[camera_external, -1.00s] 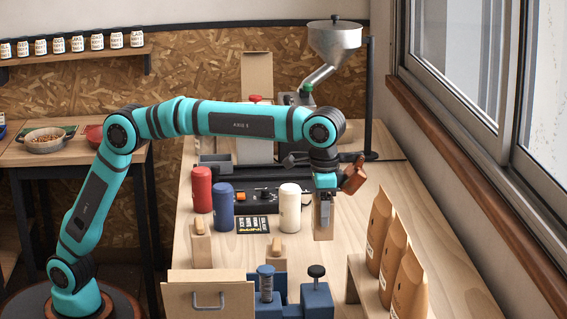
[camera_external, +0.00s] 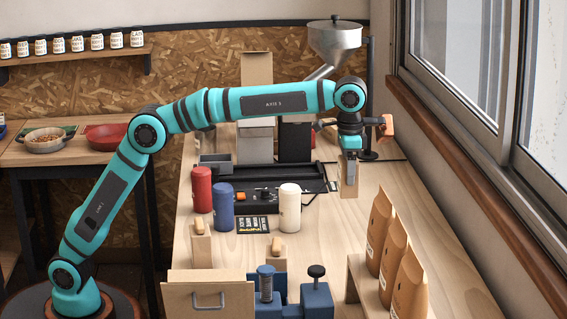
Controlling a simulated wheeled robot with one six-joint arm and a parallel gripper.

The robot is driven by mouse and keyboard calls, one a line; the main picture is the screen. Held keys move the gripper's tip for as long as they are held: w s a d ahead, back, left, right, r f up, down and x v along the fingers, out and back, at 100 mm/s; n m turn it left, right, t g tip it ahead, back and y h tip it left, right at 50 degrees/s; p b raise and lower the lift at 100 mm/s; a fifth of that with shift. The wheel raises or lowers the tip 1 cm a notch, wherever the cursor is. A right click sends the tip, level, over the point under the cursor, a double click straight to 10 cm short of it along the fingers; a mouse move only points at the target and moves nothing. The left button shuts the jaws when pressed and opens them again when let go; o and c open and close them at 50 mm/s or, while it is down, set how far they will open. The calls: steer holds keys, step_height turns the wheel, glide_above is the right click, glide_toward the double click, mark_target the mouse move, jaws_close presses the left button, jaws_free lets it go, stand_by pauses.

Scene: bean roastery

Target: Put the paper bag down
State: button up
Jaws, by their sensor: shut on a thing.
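My gripper (camera_external: 350,170) points down over the right side of the long wooden table (camera_external: 350,240). It is shut on a small tan paper bag (camera_external: 348,189), whose lower part shows below the fingers. The bag hangs upright. Its upper part is hidden by the gripper, and I cannot tell how far its bottom is above the table.
Several brown pouches (camera_external: 396,254) stand on a small wooden stand at the right. White (camera_external: 289,208), blue (camera_external: 223,206) and red (camera_external: 201,190) canisters stand left of the held bag. A black machine (camera_external: 266,176) lies behind them. Bare wood lies in front of the bag.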

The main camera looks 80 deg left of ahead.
steer(key=w+a, duration=0.2)
steer(key=a, duration=1.1)
steer(key=w+a, duration=0.3)
steer(key=a, duration=0.9)
steer(key=shift+s+a+f, duration=0.1)
steer(key=shift+a+f, duration=0.05)
steer(key=shift+f, duration=2.25)
steer(key=shift+s+a+f, duration=0.1)
steer(key=shift+f, duration=2.3)
steer(key=shift+f, duration=0.4)
steer(key=o, duration=1)
step_height(320, 180, up, 13)
steer(key=shift+f, duration=0.1)
